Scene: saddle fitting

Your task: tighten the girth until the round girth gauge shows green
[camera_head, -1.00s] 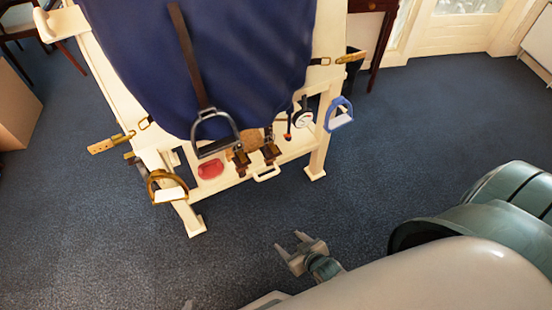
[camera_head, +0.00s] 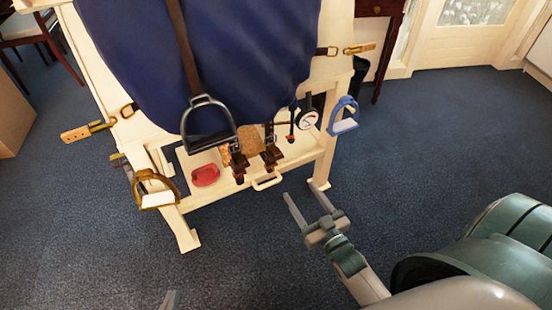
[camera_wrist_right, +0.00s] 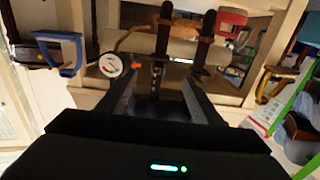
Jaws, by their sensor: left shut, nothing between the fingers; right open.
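The round girth gauge (camera_head: 307,118) is a white dial at the right of the stand's front. It also shows in the right wrist view (camera_wrist_right: 111,66), with small red and green marks; I cannot tell its reading. Two dark girth straps with brown buckles (camera_head: 239,167) (camera_head: 271,154) hang at the middle, left of the gauge. They show in the right wrist view (camera_wrist_right: 163,38). My right gripper (camera_head: 300,191) is open and empty, in front of and below the buckles, apart from them.
A red dish (camera_head: 205,176) and a white handle (camera_head: 267,183) are low on the stand. The floor (camera_head: 90,240) in front is clear.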

